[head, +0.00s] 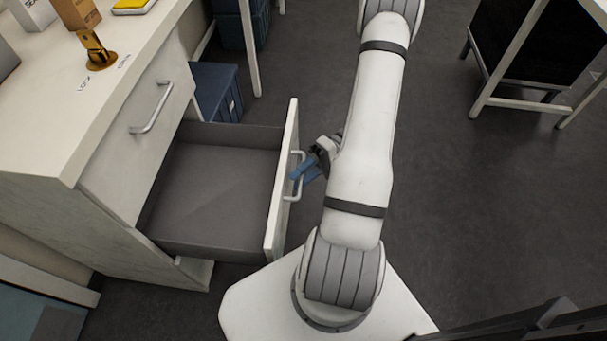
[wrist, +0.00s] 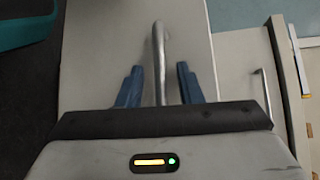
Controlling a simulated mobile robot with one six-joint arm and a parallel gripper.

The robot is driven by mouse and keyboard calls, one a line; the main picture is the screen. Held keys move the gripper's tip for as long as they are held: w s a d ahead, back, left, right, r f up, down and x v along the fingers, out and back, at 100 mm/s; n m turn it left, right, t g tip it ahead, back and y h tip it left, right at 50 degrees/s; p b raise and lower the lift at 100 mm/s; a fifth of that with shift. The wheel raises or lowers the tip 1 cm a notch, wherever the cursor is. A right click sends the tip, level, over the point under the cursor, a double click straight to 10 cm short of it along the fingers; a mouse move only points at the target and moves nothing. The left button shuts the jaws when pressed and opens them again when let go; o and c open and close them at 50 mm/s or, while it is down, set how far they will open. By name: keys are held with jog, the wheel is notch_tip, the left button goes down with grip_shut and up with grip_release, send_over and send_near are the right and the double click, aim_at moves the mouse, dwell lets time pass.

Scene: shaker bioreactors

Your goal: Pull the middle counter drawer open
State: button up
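The counter drawer (head: 215,195) below the top drawer is pulled far out and looks empty. Its white front panel (head: 280,185) faces right, with a silver bar handle (head: 292,197). My gripper (head: 308,169) is at this handle, with its blue fingers beside it. In the wrist view the handle (wrist: 159,50) stands between the two blue fingers of my gripper (wrist: 160,85). Gaps show on both sides, so the fingers are open around the handle and not clamped on it. My arm hides part of the gripper in the head view.
The top drawer's handle (head: 152,106) is on the closed front above. The countertop (head: 60,95) holds a brass-coloured fixture (head: 96,50) and boxes. Blue bins (head: 216,90) stand behind the drawer. A white-framed table (head: 510,80) is at the upper right. The dark floor between is clear.

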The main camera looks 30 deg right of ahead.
jog(key=shift+w+d+r, duration=0.1)
jog(key=shift+d, duration=0.15)
jog(key=d+p, duration=0.1)
jog(key=d, duration=0.6)
jog(key=shift+w+r, duration=0.45)
jog(key=shift+d, duration=0.1)
jog(key=s+a+r+t+h+p, duration=0.1)
jog(key=a+r+h+p, duration=0.4)
jog(key=r, duration=0.9)
jog(key=s+a+r+t+h+p, duration=0.1)
jog(key=a+r+h+p, duration=0.4)
jog(key=r, duration=0.9)
jog(key=s+a+r+t+h+p, duration=0.1)
jog(key=a+r+t+h+p, duration=0.1)
jog(key=a+r+h+p, duration=0.4)
notch_tip(320, 180, up, 9)
jog(key=p, duration=0.4)
jog(key=shift+s+a+t, duration=0.25)
jog(key=shift+a+t, duration=0.1)
jog(key=shift+t, duration=0.05)
